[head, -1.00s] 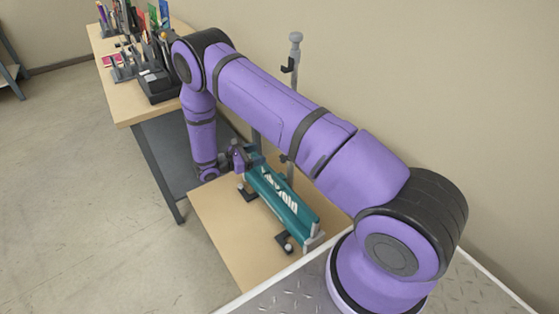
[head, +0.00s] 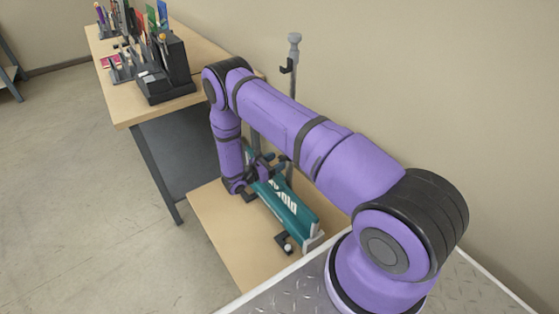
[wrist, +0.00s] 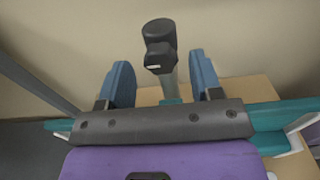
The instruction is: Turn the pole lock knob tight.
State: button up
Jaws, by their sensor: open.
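A dark knob (wrist: 160,57) with a small white mark shows in the wrist view at the grey pole (wrist: 170,85), beneath a dark rounded part. My gripper (wrist: 160,60) is open, with one blue finger on each side of the knob and visible gaps between. I cannot tell how far ahead the knob lies. In the head view my gripper (head: 264,167) is low, over the far end of the teal unit (head: 290,208) with white lettering.
The teal unit stands on a low wooden surface (head: 230,235) with small dark feet beside it. A wooden desk (head: 125,105) with a black organiser (head: 167,75) stands at the left. The beige wall is close behind the pole. The floor at left is open.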

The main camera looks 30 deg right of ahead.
jog(key=shift+d, duration=1.1)
jog(key=c, duration=0.9)
